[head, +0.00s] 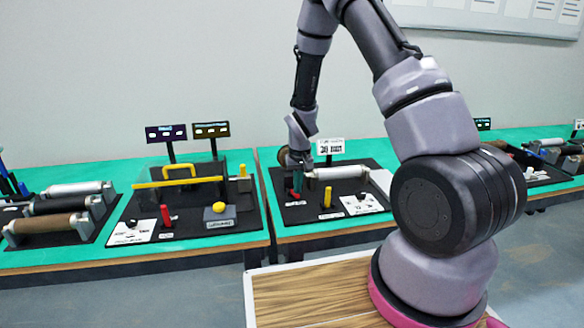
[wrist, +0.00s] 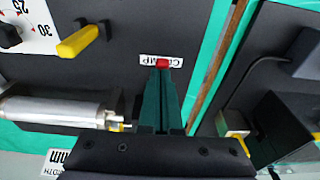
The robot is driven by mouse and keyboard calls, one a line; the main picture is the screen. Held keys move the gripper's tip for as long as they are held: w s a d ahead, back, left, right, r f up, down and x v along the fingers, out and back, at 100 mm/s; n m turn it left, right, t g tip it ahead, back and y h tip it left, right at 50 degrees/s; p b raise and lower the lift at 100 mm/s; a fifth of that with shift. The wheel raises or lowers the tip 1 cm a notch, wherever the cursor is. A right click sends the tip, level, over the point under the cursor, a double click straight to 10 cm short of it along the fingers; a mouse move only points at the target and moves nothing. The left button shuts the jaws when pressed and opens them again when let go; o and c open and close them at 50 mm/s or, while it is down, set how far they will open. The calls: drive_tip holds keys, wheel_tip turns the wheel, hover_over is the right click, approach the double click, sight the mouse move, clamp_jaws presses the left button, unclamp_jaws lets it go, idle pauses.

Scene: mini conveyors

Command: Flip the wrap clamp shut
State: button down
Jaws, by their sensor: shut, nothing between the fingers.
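The wrap clamp shows as a small red lever end (wrist: 162,63) beside a white label (wrist: 176,62) whose lettering appears to read CLAMP, partly covered. In the head view a small red part (head: 292,195) shows by my gripper, above a white label. My gripper (wrist: 163,74) has dark green fingers, shut and empty, with their tips right at the red end; I cannot tell whether they touch. In the head view my gripper (head: 298,186) points down at the left of the roller station. The rest of the clamp is hidden behind the fingers, and its angle is unclear.
A silver roller (head: 340,173) lies right of my gripper, also in the wrist view (wrist: 50,110). A yellow lever (head: 355,204) and a dial plate stand in front. Another station with a yellow handle (head: 180,170) and red lever (head: 167,216) is to the left, across a gap.

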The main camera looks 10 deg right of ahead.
drive_tip(key=shift+s+f, duration=0.6)
drive_tip(key=shift+s, duration=0.2)
drive_tip(key=r, duration=0.1)
drive_tip(key=w+r, duration=0.2)
drive_tip(key=r, duration=0.1)
drive_tip(key=shift+a+r, duration=0.1)
drive_tip(key=s+r, duration=0.6)
drive_tip(key=s, duration=0.2)
drive_tip(key=shift+w, duration=0.1)
drive_tip(key=s+d+r+m+t+y, duration=0.1)
drive_tip(key=s+d+r, duration=0.15)
drive_tip(key=r, duration=0.75)
drive_tip(key=s+d+r+m+t, duration=0.1)
drive_tip(key=s+d+r+t, duration=0.15)
drive_tip(key=r, duration=0.85)
drive_tip(key=s+r+m+t+y, duration=0.1)
drive_tip(key=s+r+m+t, duration=0.1)
drive_tip(key=s+r, duration=0.9)
drive_tip(key=shift+s+d+r, duration=0.2)
drive_tip(key=shift+s+d, duration=0.15)
drive_tip(key=shift+s, duration=0.9)
